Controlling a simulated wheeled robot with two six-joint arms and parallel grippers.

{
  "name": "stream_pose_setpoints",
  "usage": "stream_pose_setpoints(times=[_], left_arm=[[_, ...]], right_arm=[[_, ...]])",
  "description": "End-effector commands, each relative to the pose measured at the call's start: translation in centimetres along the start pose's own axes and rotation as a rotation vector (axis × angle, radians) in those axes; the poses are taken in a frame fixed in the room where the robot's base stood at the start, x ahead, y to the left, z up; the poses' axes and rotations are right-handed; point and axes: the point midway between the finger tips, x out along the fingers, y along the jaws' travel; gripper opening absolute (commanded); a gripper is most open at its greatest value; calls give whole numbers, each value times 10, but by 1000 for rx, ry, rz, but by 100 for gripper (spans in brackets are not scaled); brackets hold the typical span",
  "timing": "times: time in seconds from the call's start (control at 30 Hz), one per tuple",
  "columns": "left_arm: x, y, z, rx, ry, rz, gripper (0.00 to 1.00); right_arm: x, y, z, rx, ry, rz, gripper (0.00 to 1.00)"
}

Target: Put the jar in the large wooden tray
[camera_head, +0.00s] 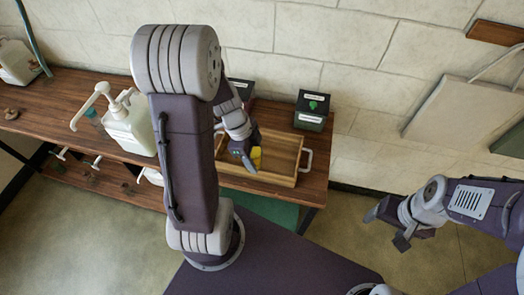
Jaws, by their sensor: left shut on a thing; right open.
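The large wooden tray (287,178) lies on the right end of the wooden bench and has light metal handles at its sides. My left gripper (247,161) is over the tray, pointing down. It is shut on a small yellow thing (256,155), which may be the jar; its shape is mostly hidden by the gripper. I cannot tell whether it touches the tray floor. My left arm hides the left part of the tray. My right gripper (386,228) is open and empty, out over the floor at the right.
A white pump bottle (130,125) stands on the bench (55,105) left of my arm, and another container (17,62) stands at the far left. A dark box with a green mark (312,108) stands behind the tray, near the wall. The floor at right is clear.

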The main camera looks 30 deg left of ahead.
Motion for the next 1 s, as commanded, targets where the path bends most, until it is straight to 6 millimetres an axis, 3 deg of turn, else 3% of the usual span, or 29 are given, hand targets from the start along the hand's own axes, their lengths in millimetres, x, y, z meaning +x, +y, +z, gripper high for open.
stream_pose_setpoints(times=[0.2, 0.4, 0.6, 0.83, 1.0], left_arm=[[29, -53, 9, 0, 0, 2, 0], [48, -86, 15, 0, 0, 0, 0], [55, -93, 17, -1, 0, 0, 0], [88, -92, 26, -2, 0, 1, 0], [91, -93, 27, 0, 0, -1, 0]], right_arm=[[-11, 0, -2, 0, 0, 0, 73], [-18, 0, -2, 0, 1, 0, 73], [-18, 0, -2, 0, 0, 0, 73], [-21, 0, -2, 0, 0, 0, 73], [-20, 0, -2, 0, 0, 0, 73]])
